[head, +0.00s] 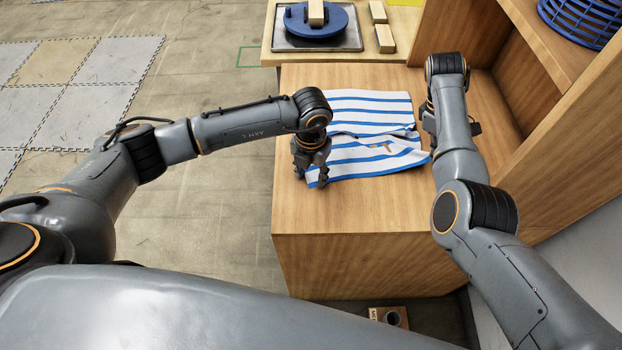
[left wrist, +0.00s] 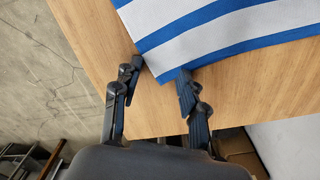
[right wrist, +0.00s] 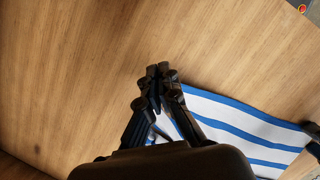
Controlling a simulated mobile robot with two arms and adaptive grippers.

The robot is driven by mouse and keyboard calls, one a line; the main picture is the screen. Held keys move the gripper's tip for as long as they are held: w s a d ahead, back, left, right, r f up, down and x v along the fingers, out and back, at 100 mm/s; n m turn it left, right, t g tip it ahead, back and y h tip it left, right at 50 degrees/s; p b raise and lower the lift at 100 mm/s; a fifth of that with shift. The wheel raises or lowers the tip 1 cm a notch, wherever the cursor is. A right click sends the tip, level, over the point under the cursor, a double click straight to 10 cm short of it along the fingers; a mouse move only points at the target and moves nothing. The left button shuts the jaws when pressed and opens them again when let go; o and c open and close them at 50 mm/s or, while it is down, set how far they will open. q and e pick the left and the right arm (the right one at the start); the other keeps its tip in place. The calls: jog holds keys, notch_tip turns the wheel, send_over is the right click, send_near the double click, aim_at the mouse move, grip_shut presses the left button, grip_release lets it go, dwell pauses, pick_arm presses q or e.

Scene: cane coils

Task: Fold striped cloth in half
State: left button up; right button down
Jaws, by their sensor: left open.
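The blue-and-white striped cloth (head: 358,168) lies on the wooden table top, with an uneven line across its middle and a small tan mark near its right side. My left gripper (head: 318,181) is at its near left corner. In the left wrist view the fingers (left wrist: 157,76) are open, with a corner of the cloth (left wrist: 205,28) between the tips. My right gripper is mostly hidden by its arm in the head view. In the right wrist view its fingertips (right wrist: 158,74) are together at an edge of the cloth (right wrist: 235,120); whether cloth is pinched cannot be told.
The wooden table (head: 350,215) is bare in front of the cloth. A wooden shelf unit (head: 540,65) with a blue basket (head: 585,22) closes the right side. Behind are a blue round object (head: 335,30) on a tray and wooden blocks (head: 385,38).

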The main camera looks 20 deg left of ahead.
pick_arm(q)
jog(key=shift+f, duration=0.1)
grip_shut()
dwell(1.4)
jog(key=shift+r, duration=2.6)
jog(key=shift+c, duration=1.3)
grip_release()
